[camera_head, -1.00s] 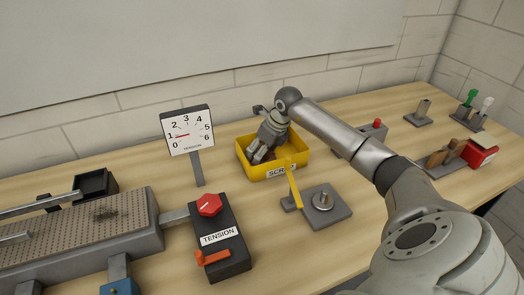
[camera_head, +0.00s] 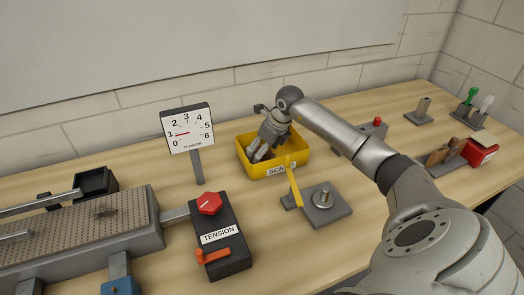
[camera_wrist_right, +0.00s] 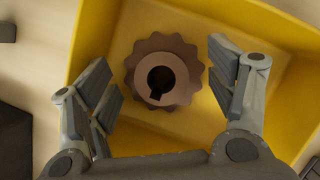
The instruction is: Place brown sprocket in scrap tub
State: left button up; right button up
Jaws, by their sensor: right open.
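The brown sprocket (camera_wrist_right: 149,70), toothed with a keyed round hole, lies inside the yellow scrap tub in the right wrist view. The scrap tub (camera_head: 297,158), labelled SCRAP, stands on the bench in the head view. My right gripper (camera_head: 257,153) reaches down into the tub. In the right wrist view my right gripper (camera_wrist_right: 165,90) is open, with its fingers on either side of the sprocket and apart from it. In the head view the sprocket is hidden by the gripper. My left gripper is not in view.
A grey plate with a metal post (camera_head: 323,198) and a yellow lever (camera_head: 293,186) stand in front of the tub. The tension box (camera_head: 219,236) and tension gauge (camera_head: 188,128) are to the left. A red box (camera_head: 480,153) is at the right.

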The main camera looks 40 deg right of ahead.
jog(key=a+b+v, duration=0.1)
jog(key=v, duration=1)
jog(key=shift+d+b, duration=0.3)
jog(key=shift+d, duration=0.2)
